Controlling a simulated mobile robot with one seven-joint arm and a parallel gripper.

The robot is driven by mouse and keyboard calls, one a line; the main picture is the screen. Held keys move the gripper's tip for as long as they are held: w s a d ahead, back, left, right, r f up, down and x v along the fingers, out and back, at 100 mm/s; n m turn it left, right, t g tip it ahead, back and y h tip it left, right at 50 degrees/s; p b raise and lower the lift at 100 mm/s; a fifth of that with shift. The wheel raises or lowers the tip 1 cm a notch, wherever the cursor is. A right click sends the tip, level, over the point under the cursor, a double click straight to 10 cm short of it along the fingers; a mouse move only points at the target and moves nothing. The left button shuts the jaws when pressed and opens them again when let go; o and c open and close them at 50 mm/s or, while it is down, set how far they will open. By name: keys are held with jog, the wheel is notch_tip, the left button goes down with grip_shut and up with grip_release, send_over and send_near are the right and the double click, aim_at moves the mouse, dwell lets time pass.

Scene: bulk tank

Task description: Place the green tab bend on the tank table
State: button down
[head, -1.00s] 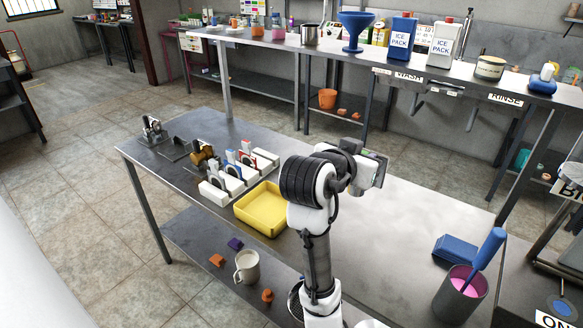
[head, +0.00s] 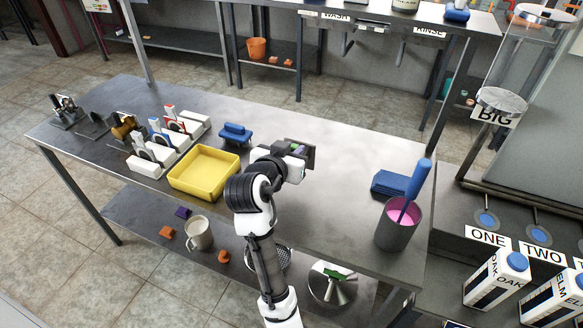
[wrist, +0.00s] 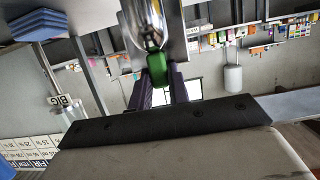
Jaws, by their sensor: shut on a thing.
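My gripper (head: 306,152) is over the middle of the steel table (head: 345,215), to the right of the yellow tray. A small patch of green shows at it in the head view. In the wrist view my dark fingers (wrist: 158,92) are shut on the green tab (wrist: 157,68) of the bend. The bend's shiny metal body (wrist: 143,22) runs up out of the frame. The arm hides most of the bend in the head view, and I cannot tell whether it touches the table.
The yellow tray (head: 172,183), a blue object (head: 235,134) and white racks (head: 146,167) stand left. A blue block (head: 388,185) and a grey pot of pink liquid (head: 394,232) stand right. A metal piece with a green part (head: 338,288) sits low in front. Bare tabletop lies between.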

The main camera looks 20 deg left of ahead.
jog(key=shift+f, duration=3)
jog(key=shift+f, duration=0.2)
jog(key=c, duration=1.3)
grip_release()
